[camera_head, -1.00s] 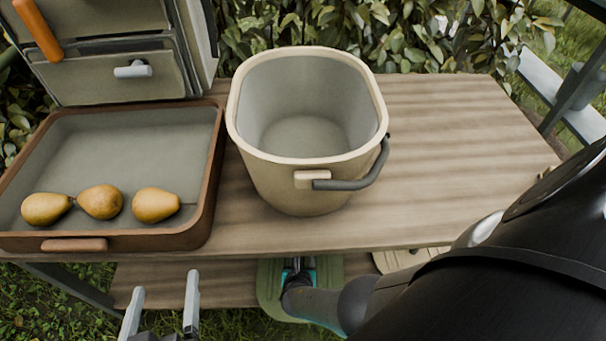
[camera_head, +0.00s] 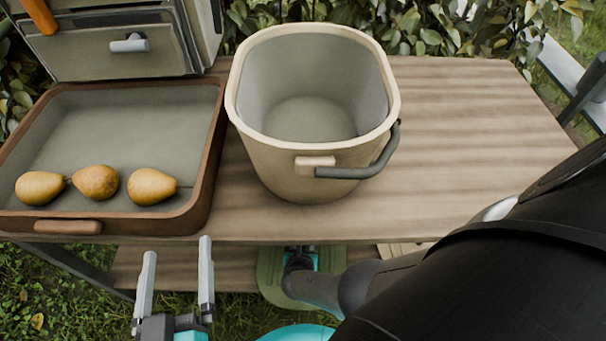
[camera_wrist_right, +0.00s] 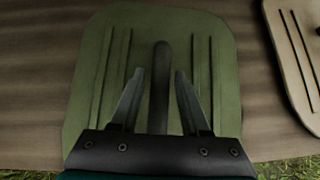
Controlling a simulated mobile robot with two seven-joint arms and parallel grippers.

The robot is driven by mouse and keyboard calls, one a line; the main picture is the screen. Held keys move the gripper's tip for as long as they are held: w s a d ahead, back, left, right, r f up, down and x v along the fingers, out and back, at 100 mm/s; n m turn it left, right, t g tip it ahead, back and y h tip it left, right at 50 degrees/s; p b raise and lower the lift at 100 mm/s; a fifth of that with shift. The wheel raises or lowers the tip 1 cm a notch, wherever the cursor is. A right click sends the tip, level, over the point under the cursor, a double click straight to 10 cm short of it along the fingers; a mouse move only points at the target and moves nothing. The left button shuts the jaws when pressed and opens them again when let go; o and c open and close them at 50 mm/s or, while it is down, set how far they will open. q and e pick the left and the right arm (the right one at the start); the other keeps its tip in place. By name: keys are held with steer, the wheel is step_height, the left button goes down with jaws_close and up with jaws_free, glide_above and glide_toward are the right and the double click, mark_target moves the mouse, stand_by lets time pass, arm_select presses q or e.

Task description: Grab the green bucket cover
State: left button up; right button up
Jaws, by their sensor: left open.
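The green bucket cover (camera_wrist_right: 88,75) lies flat on the lower shelf, with a dark bar handle (camera_wrist_right: 161,75) along its middle. In the head view the cover (camera_head: 270,284) is partly hidden by my right arm. My right gripper (camera_wrist_right: 155,88) is over the cover, its fingers apart on either side of the handle with gaps showing. In the head view this gripper (camera_head: 299,256) is mostly hidden. My left gripper (camera_head: 177,262) is open and empty in front of the table's front edge. The cream bucket (camera_head: 290,170) stands uncovered and looks empty on the table top.
A brown-rimmed tray (camera_head: 211,165) with three pears (camera_head: 95,182) is left of the bucket. A beige cover (camera_wrist_right: 292,60) lies right of the green one. The table top (camera_head: 465,140) is clear on the right. Its front edge overhangs the lower shelf (camera_head: 190,272).

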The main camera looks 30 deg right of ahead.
jaws_close()
steer(key=shift+r, duration=0.1)
stand_by(0.7)
